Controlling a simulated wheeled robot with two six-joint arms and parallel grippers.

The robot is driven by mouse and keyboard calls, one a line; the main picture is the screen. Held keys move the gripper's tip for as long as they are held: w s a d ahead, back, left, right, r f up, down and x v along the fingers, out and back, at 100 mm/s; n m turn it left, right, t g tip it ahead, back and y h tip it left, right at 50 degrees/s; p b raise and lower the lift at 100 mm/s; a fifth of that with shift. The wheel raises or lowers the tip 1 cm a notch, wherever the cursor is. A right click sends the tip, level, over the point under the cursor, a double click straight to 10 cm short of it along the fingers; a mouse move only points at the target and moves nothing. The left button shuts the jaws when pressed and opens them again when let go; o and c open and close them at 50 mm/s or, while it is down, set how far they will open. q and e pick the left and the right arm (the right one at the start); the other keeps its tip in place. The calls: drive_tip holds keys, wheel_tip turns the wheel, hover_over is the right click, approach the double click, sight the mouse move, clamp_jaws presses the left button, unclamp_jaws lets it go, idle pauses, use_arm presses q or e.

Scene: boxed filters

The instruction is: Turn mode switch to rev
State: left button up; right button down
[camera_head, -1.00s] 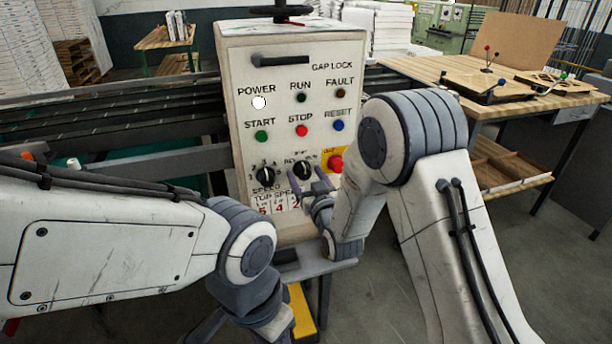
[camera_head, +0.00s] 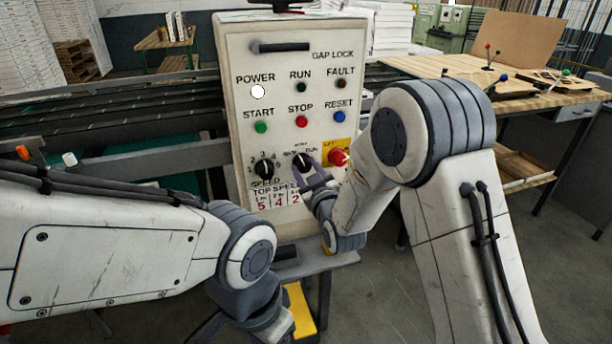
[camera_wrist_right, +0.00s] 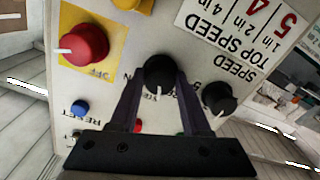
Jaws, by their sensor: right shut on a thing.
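The black mode switch knob (camera_head: 302,161) is on the lower middle of the white control panel (camera_head: 235,105), right of the speed knob (camera_head: 264,168). Its white pointer mark points up the panel in the head view and down the picture in the right wrist view, where the knob (camera_wrist_right: 159,73) sits between my fingers. My right gripper (camera_head: 309,168) is shut on this knob; its fingers (camera_wrist_right: 161,88) flank it. The small labels around the knob are partly covered and blurred; RUN is at its right in the head view. My left arm shows, but its fingers do not.
The red button on a yellow plate (camera_head: 338,157) is close to the right of my right gripper. START, STOP and RESET buttons (camera_head: 301,122) are above. A wooden table (camera_head: 525,105) stands at the right. A rail machine (camera_head: 110,120) is behind on the left.

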drive_tip(key=n+b, duration=0.2)
drive_tip(key=n, duration=0.1)
drive_tip(key=shift+f, duration=0.1)
drive_tip(key=shift+n+b, duration=0.75)
drive_tip(key=shift+n, duration=0.45)
drive_tip(key=shift+c, duration=1.8)
unclamp_jaws()
drive_tip(key=b+v, duration=0.3)
drive_tip(key=v, duration=0.7)
drive_tip(key=shift+s+d, duration=0.15)
drive_tip(key=shift+s, duration=0.05)
